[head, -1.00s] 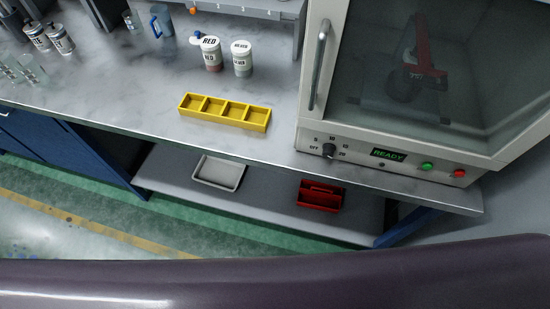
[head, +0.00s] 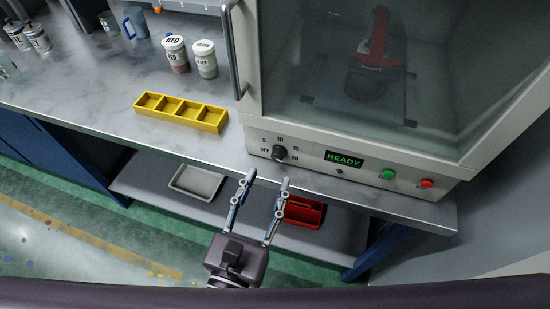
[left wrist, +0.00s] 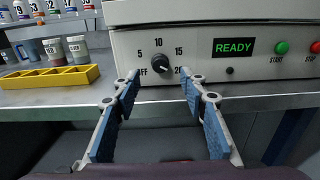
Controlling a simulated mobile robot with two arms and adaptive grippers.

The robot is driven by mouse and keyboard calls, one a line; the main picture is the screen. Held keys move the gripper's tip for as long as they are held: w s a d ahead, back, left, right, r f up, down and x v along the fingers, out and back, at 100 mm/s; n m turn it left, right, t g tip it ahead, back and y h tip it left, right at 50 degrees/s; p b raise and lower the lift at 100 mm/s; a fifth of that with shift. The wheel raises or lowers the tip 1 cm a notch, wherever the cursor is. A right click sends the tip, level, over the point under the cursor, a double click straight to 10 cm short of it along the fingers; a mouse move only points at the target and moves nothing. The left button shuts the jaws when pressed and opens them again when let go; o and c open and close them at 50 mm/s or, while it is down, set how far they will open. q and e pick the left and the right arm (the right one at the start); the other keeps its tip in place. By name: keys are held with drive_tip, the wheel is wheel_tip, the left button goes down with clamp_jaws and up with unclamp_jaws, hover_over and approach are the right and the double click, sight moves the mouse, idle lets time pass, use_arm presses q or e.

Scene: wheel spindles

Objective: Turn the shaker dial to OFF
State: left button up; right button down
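The shaker dial (head: 279,153) is a small black knob on the left of the machine's front panel (head: 360,165). It has OFF, 5, 10, 15 and 20 printed around it. The dial also shows in the left wrist view (left wrist: 160,65). Its pointer is too small to read surely. My left gripper (head: 268,177) is open and empty, just in front of the panel. In the left wrist view its fingertips (left wrist: 160,76) stand apart on either side of the dial, with no visible contact. My right gripper is not in view.
The panel has a green READY display (head: 343,159), a green START button (head: 389,174) and a red STOP button (head: 426,183). A yellow divided tray (head: 181,112) is left on the bench. A grey tray (head: 197,182) and red bin (head: 303,212) sit on the shelf below.

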sight(277, 159)
use_arm(q)
drive_tip(key=p+x, duration=0.2)
drive_tip(key=x, duration=0.3)
drive_tip(key=shift+w+r+p, duration=0.15)
drive_tip(key=shift+r+p, duration=0.05)
drive_tip(key=shift+p, duration=0.1)
drive_tip(key=shift+w+d+f, duration=0.15)
drive_tip(key=shift+w+d, duration=0.05)
drive_tip(key=shift+w, duration=0.2)
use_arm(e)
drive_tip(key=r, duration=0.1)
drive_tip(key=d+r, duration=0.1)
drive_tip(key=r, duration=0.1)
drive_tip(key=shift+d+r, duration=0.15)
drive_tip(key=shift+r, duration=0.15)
use_arm(q)
drive_tip(key=shift+c, duration=0.4)
drive_tip(key=c, duration=0.5)
clamp_jaws()
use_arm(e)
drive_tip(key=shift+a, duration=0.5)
